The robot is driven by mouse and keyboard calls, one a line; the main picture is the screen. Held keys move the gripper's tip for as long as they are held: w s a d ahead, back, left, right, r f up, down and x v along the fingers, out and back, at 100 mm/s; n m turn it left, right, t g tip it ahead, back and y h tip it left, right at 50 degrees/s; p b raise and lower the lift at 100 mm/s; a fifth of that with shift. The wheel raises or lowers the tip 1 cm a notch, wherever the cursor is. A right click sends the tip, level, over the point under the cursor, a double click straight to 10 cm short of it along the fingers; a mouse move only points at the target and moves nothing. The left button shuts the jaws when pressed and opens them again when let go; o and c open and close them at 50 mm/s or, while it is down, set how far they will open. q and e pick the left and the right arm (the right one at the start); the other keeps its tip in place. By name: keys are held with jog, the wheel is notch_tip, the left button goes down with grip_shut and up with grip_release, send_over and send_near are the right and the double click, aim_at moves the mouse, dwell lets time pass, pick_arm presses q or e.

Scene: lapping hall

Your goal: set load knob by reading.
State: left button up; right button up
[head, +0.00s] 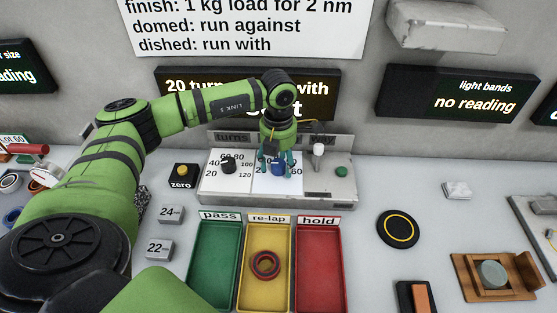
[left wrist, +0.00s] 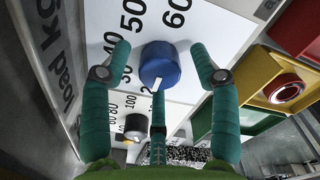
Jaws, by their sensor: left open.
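The blue load knob (head: 278,168) sits on a white dial card on the grey control panel (head: 330,190). In the left wrist view the blue knob (left wrist: 160,62) has a white pointer mark on its lower edge, facing away from the 50 and 60. The numbers 40, 50 and 60 show around it; others are partly hidden. My left gripper (head: 280,164) is over the knob. In its wrist view its teal fingers (left wrist: 160,70) are spread open around the knob, and I cannot tell whether they touch it. My right gripper is out of view.
A black knob (head: 228,166) with its own scale stands left of the blue one. A white-topped toggle (head: 319,150) and a green button (head: 342,171) are to the right. Green, yellow and red trays lie in front; the yellow tray (head: 257,295) holds a red ring (head: 265,264). A display reads "no reading" (head: 470,98).

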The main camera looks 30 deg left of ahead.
pick_arm(q)
jog(key=c, duration=1.1)
jog(key=shift+c, duration=0.2)
jog(key=shift+f+m, duration=0.1)
jog(key=shift+m, duration=0.2)
jog(key=m+b, duration=0.2)
jog(key=shift+f+m, duration=0.1)
jog(key=shift+m, duration=0.2)
jog(key=m+b, duration=0.3)
jog(key=m, duration=0.2)
jog(key=m+b, duration=0.2)
jog(key=m, duration=0.2)
jog(key=shift+m, duration=0.4)
jog(key=m+b, duration=0.2)
jog(key=m, duration=0.2)
jog(key=shift+m, duration=0.4)
